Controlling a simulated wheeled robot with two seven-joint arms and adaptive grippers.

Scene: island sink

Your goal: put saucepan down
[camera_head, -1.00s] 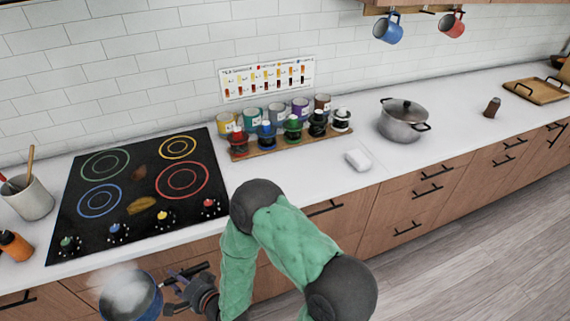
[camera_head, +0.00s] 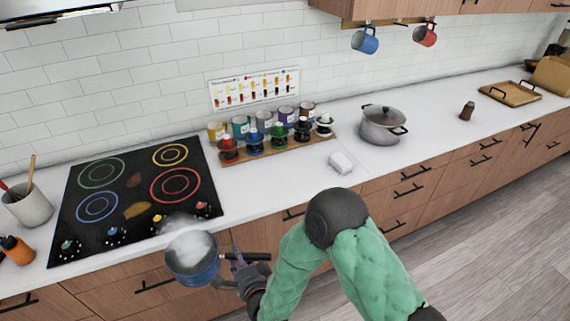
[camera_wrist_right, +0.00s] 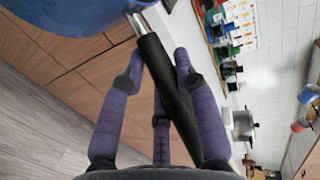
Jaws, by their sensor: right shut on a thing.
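A blue saucepan (camera_head: 192,258) with a black handle is held in the air in front of the counter's edge, beside the cooktop's front right corner. White steam rises from it and veils its inside. My right gripper (camera_head: 243,271) is shut on the saucepan's handle. In the right wrist view the purple fingers (camera_wrist_right: 158,85) close around the black handle (camera_wrist_right: 168,90), and the blue pan wall (camera_wrist_right: 75,22) fills the upper left. The black cooktop (camera_head: 133,207) has green, yellow, blue and red burner rings. My left gripper is not in view.
Brown patches (camera_head: 137,210) lie on the cooktop between the rings. A utensil crock (camera_head: 31,207) and an orange bottle (camera_head: 15,250) stand left. The counter's front strip is clear.

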